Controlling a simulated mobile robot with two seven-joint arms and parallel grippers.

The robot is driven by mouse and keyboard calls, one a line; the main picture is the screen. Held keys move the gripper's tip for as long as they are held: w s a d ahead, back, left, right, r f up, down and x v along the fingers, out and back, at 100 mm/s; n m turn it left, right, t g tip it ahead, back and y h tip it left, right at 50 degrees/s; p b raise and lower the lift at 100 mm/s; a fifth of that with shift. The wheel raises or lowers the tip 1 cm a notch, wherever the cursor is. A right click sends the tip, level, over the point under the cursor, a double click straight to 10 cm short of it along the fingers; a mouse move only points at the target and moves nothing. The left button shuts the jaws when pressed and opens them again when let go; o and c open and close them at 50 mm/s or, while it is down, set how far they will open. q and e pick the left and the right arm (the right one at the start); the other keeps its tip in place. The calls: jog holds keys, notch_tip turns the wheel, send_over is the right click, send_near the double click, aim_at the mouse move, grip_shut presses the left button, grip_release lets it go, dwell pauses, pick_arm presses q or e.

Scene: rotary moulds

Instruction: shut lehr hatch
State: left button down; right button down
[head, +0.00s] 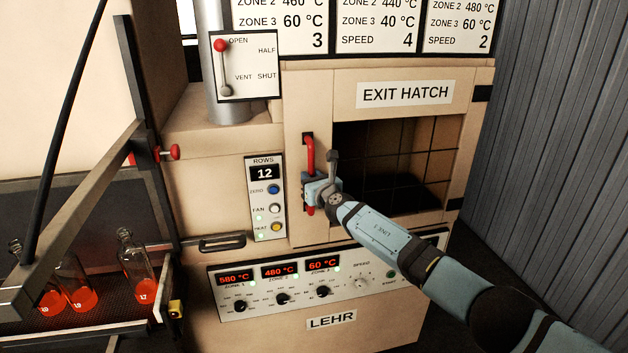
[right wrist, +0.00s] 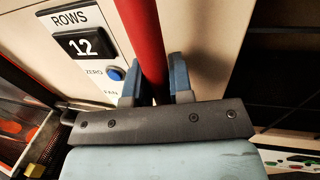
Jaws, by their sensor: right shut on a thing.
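The lehr's exit hatch (head: 316,100) is a beige door with a dark, gridded window and an "EXIT HATCH" label. Black hinges show along its right side. I cannot tell whether it sits fully flush with its frame. An upright red bar handle (head: 309,152) is on its left side; it also crosses the top middle of the right wrist view (right wrist: 144,40). My right gripper (head: 312,191) is shut on the lower part of this handle, with one blue finger on each side of the bar (right wrist: 157,82). My left gripper is not in view.
A control panel (head: 340,292) with dials and red readouts is below the hatch. A rows panel (head: 266,198) stands left of it. A lever plate (head: 246,68) is at upper left. Glowing bottles (head: 138,285) stand at lower left. A corrugated wall (head: 555,150) is at right.

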jog(key=shift+r, duration=0.25)
jog(key=shift+w+r, duration=0.1)
jog(key=shift+r, duration=0.05)
